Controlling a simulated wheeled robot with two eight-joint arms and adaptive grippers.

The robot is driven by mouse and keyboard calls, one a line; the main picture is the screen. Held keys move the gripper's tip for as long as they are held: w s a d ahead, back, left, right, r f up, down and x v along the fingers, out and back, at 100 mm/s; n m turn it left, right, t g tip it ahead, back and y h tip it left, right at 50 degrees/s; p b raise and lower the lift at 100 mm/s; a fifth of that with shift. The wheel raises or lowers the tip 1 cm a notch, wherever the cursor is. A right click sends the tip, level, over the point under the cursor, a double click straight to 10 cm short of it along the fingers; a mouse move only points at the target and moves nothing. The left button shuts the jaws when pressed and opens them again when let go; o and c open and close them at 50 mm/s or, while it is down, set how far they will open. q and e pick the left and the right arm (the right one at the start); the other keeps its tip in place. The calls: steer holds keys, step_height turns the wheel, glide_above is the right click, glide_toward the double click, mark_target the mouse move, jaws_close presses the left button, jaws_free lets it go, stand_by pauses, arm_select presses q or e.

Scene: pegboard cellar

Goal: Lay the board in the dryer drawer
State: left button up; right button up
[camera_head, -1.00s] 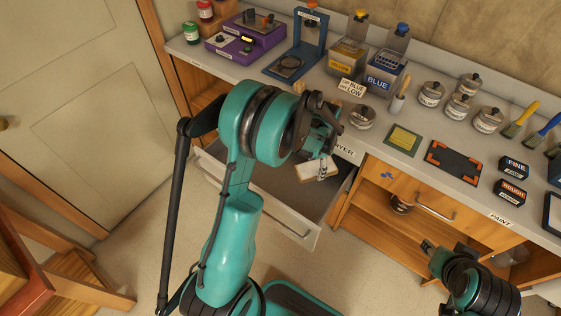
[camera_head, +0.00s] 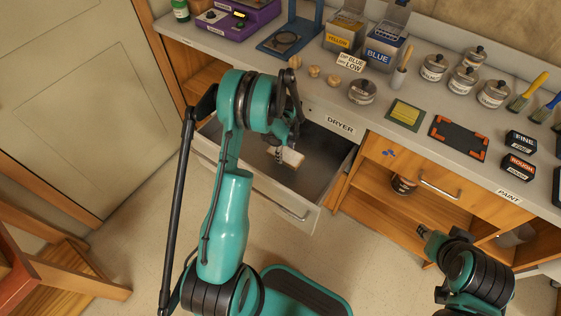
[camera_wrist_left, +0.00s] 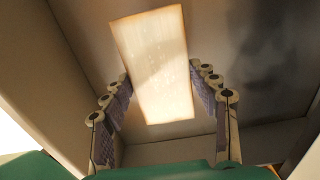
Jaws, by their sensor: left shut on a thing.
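A small pale wooden board (camera_head: 291,158) is in my left gripper (camera_head: 280,153), inside the outline of the open dryer drawer (camera_head: 278,203). In the left wrist view the board (camera_wrist_left: 155,60) stands between the two fingers of the gripper (camera_wrist_left: 163,95), with the grey drawer floor (camera_wrist_left: 235,50) beyond it. The fingers and my arm hide part of the drawer. I cannot tell whether the board touches the drawer floor. My right gripper (camera_head: 428,240) is near the lower shelves, far from the drawer; its fingers are too small to read.
The counter above holds tins (camera_head: 362,91), yellow (camera_head: 343,33) and blue (camera_head: 384,48) containers, a green-edged pad (camera_head: 405,115) and a dark orange-cornered tray (camera_head: 459,138). The paint drawer (camera_head: 428,178) is right of the dryer drawer. The drawer's right part is clear.

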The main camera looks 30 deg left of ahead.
arm_select(q)
steer(key=shift+s+a+f, duration=0.55)
steer(key=shift+s+a, duration=0.05)
steer(key=shift+a, duration=0.1)
steer(key=shift+f+b, duration=0.25)
steer(key=shift+b, duration=0.05)
step_height(320, 180, down, 4)
steer(key=shift+r+b, duration=0.15)
steer(key=shift+b, duration=0.75)
steer(key=shift+r, duration=0.1)
steer(key=o, duration=0.8)
steer(key=shift+f, duration=0.2)
steer(key=o, duration=0.4)
